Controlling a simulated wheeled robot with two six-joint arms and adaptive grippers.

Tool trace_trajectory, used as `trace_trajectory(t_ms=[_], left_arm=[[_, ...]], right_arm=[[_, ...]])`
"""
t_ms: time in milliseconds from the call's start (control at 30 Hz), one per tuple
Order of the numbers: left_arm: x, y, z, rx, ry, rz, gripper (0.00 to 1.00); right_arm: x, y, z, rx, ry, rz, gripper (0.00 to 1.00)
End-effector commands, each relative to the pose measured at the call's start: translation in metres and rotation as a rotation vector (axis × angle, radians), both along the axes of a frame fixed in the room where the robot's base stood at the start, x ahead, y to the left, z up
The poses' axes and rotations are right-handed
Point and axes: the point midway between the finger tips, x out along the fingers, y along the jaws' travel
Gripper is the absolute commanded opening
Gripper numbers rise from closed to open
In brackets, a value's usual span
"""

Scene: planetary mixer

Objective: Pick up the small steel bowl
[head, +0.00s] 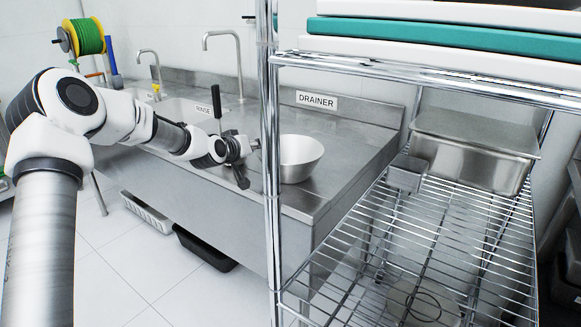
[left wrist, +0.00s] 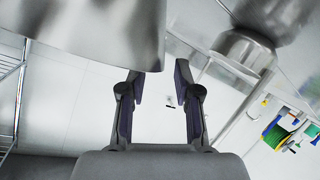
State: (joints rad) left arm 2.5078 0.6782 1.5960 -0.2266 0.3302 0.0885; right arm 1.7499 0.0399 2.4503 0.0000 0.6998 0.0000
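The small steel bowl (head: 300,158) stands upright on the steel counter under the DRAINER sign in the head view. My left gripper (head: 247,163) is just left of the bowl, partly behind a chrome shelf post. In the left wrist view its two fingers (left wrist: 160,86) are apart with a visible gap between them. A large curved steel surface (left wrist: 85,30), probably the bowl, fills the upper left there, close to the fingertips. Whether the fingers touch the bowl, I cannot tell. My right gripper is in neither view.
A chrome post (head: 272,150) of a wire rack (head: 420,240) stands in front of the bowl. A steel pan (head: 475,155) sits on the rack, with cutting boards (head: 440,35) above. Two faucets (head: 222,38) and a green hose reel (head: 86,38) are at the left.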

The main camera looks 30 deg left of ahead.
Motion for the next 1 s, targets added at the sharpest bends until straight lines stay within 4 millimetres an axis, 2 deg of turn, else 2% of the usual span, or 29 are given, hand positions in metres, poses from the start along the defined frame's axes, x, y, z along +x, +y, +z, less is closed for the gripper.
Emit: trace_trajectory(t_ms=[33, 133, 367, 400, 467, 867, 1000], left_arm=[[0.009, 0.001, -0.007, 0.007, 0.002, -0.001, 0.32], [0.021, 0.003, -0.01, 0.004, 0.001, -0.001, 0.32], [0.023, 0.003, -0.009, 0.0, 0.001, 0.0, 0.32], [0.022, 0.003, -0.009, 0.0, 0.001, 0.0, 0.18], [0.022, 0.003, -0.009, 0.0, 0.001, 0.0, 0.0], [0.022, 0.003, -0.008, 0.0, 0.0, 0.0, 0.0], [0.023, 0.003, -0.001, 0.0, -0.001, 0.0, 0.0]], right_arm=[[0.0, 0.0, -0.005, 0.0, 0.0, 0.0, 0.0], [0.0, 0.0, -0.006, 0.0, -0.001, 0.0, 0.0], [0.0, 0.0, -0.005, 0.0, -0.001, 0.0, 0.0], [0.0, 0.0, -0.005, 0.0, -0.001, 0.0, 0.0], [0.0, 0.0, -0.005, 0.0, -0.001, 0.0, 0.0], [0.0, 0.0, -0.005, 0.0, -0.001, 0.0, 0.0], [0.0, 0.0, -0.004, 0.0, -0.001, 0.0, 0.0]])
